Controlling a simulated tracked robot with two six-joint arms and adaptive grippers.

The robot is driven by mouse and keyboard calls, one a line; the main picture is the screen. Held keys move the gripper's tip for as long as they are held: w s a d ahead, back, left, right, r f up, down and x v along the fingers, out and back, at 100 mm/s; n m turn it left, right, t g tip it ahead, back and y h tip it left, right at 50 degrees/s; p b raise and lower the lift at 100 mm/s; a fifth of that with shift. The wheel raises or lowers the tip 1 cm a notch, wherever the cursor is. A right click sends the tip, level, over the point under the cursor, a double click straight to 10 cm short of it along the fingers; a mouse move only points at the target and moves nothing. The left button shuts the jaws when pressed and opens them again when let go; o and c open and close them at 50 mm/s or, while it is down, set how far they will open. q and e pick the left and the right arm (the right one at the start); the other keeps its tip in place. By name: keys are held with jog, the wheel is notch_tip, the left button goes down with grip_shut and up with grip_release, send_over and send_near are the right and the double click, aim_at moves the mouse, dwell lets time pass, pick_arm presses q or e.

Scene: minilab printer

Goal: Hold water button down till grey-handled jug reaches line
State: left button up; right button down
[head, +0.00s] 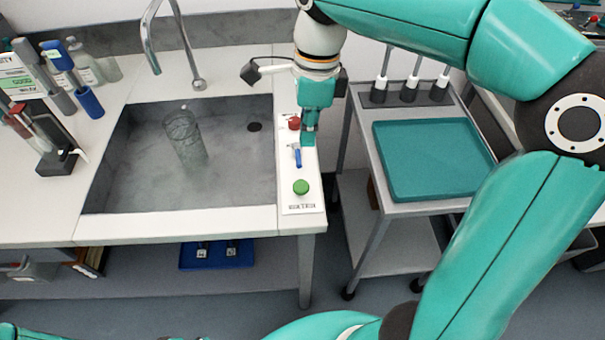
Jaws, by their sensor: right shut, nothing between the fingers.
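A clear jug-like vessel (186,138) stands in the grey sink (235,180), leaning in the view; its handle colour, fill line and water level are too faint to tell. The chrome tap (148,40) arches over the sink's back edge, with no stream visible. On the white panel right of the sink are a red knob (294,122), a blue lever (297,156) and a green button (301,187). My right gripper (309,141) is shut and empty, pointing down over the panel beside the red knob and blue lever. I cannot tell whether it touches anything. My left gripper is not in view.
A teal tray (432,160) lies on a trolley at the right, with several upright handles behind it. Bottles (85,65) and a dark tool stand (58,163) occupy the left counter. A blue tray (216,254) sits on the shelf below.

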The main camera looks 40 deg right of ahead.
aim_at(302, 185)
jog(key=f, duration=0.3)
jog(key=a+f, duration=0.1)
jog(key=f, duration=0.7)
jog(key=shift+s+a+f+b, duration=0.1)
jog(key=shift+a+f+b, duration=0.05)
jog(key=shift+b, duration=0.2)
